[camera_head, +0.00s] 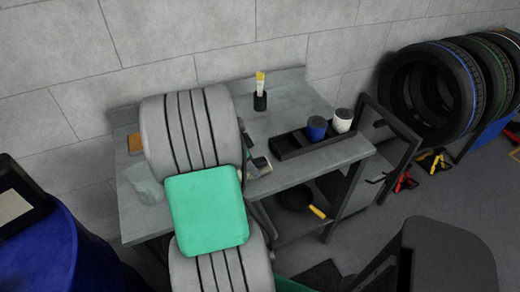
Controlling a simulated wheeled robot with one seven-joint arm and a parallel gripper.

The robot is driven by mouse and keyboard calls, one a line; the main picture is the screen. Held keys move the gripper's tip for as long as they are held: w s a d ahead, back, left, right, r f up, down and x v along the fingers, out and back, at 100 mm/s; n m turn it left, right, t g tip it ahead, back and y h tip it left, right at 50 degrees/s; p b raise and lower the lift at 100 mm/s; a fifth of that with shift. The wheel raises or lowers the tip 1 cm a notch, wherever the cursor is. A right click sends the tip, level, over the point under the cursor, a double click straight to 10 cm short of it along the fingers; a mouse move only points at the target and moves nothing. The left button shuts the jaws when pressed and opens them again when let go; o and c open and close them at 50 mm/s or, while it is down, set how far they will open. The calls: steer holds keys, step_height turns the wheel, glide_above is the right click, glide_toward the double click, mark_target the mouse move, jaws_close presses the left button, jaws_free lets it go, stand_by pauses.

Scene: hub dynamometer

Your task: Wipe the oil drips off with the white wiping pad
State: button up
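A pale, flat, grey-white patch (145,185) lies on the left part of the grey workbench (290,117), partly behind my arm. I cannot tell whether it is the wiping pad or something else. I make out no clear oil drips. My large grey and green arm fills the middle of the view and covers much of the bench's left half. I cannot make out my gripper; my arm seems to hide it. Small dark and pale parts (258,167) show just right of my arm at the bench's front edge, too unclear to name.
On the bench are an orange-brown block (134,142), a yellow-tipped brush (260,85) in a black holder, and a dark tray (290,145) with a blue can (316,128) and a white can (342,120). Tyres (430,90) stand right, a blue drum (75,255) left.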

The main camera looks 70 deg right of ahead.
steer(key=shift+s+a, duration=0.25)
steer(key=shift+s, duration=0.15)
steer(key=shift+s+a+r, duration=0.1)
steer(key=shift+s+r, duration=0.05)
steer(key=shift+r, duration=0.1)
steer(key=shift+r+p, duration=2.35)
steer(key=shift+r, duration=1.55)
